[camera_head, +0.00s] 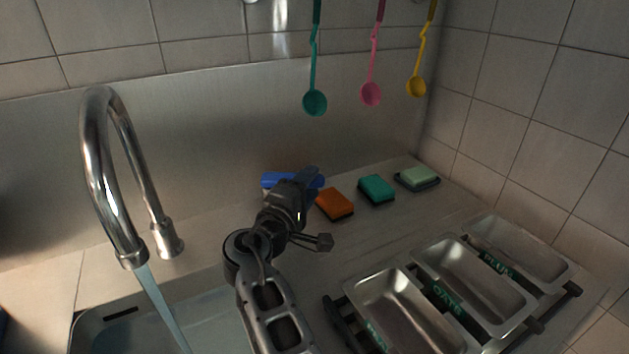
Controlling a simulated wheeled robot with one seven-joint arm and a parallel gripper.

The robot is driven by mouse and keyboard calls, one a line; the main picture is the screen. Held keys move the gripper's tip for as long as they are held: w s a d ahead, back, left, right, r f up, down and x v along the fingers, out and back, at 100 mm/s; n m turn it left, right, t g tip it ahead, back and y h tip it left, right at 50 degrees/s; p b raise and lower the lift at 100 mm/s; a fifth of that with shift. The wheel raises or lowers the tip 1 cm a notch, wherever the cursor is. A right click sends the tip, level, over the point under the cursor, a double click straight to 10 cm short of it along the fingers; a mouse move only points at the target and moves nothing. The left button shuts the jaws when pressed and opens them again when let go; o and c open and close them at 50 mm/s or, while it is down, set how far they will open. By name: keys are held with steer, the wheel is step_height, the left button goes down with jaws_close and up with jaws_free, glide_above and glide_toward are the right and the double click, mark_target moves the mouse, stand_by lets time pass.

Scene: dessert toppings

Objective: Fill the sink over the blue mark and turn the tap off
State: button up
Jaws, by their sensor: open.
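The chrome gooseneck tap (112,170) stands at the left, and a stream of water (162,312) runs from its spout. The stream falls into the metal sink (88,330) at the bottom left, cut off by the frame. I cannot make out the water level, and no blue mark on the sink shows. No tap handle can be clearly told. My dark gripper (308,183) is open, reaching over the counter right of the tap. It partly covers a blue object (278,180) by the back wall; whether they touch I cannot tell.
An orange sponge (335,205), a green sponge (376,189) and a pale soap bar (418,177) on a dish lie along the back. Metal trays with green labels stand in a dark rack (341,322) at the right. Colored spoons (315,102) hang on the wall.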

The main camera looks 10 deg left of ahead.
steer(key=shift+b+x, duration=0.4)
steer(key=shift+x, duration=1.15)
jaws_close()
